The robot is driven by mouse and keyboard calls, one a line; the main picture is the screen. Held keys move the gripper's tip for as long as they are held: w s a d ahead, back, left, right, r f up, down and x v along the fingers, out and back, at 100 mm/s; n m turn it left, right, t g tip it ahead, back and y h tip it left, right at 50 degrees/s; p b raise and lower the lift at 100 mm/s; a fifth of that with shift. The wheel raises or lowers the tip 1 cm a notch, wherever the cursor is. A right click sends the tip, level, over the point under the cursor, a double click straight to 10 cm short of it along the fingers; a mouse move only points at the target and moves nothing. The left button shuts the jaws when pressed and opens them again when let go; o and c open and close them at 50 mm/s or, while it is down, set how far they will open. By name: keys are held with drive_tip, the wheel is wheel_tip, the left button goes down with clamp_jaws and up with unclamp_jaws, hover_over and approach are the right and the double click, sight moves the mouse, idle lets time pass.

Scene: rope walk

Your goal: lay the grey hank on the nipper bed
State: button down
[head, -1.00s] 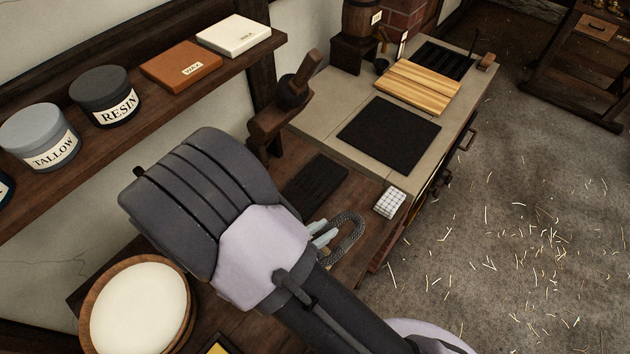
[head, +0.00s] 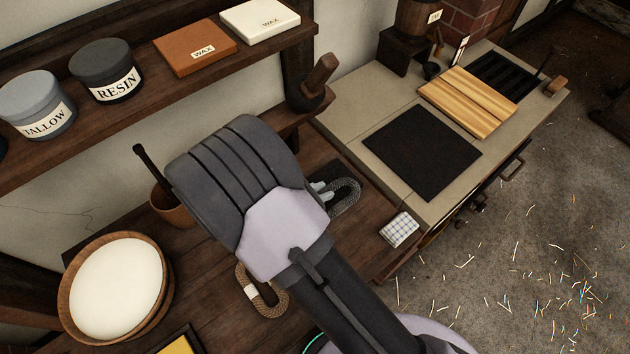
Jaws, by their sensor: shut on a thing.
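The grey hank (head: 346,197) is a looped grey rope showing to the right of my gripper. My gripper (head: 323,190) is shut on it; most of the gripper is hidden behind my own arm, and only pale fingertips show. A dark flat plate (head: 347,171) on the wooden bench, below the wooden handled device (head: 313,90), looks like the nipper bed. The hank overlaps its right part in the picture. My arm hides much of the plate, and I cannot tell whether the hank touches it.
A tan hank (head: 268,304) lies on the bench below my arm. A checked cloth block (head: 399,230) sits at the bench's right. A black mat (head: 421,151) and slatted board (head: 467,102) lie on the stone counter. A round tub (head: 164,318) stands left.

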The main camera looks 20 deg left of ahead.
hover_over(311, 181)
drive_tip(key=s, duration=0.2)
drive_tip(key=shift+w+d+f+b, duration=0.15)
drive_tip(key=shift+d+f+b, duration=0.15)
drive_tip(key=shift+b, duration=0.15)
wheel_tip(311, 181, down, 4)
drive_tip(key=shift+d+r+b, duration=0.1)
drive_tip(key=shift+r+b, duration=0.15)
drive_tip(key=shift+b, duration=0.2)
drive_tip(key=shift+f, duration=0.2)
drive_tip(key=c, duration=1.3)
unclamp_jaws()
drive_tip(key=shift+r, duration=0.1)
drive_tip(key=shift+o, duration=0.2)
drive_tip(key=shift+r, duration=0.1)
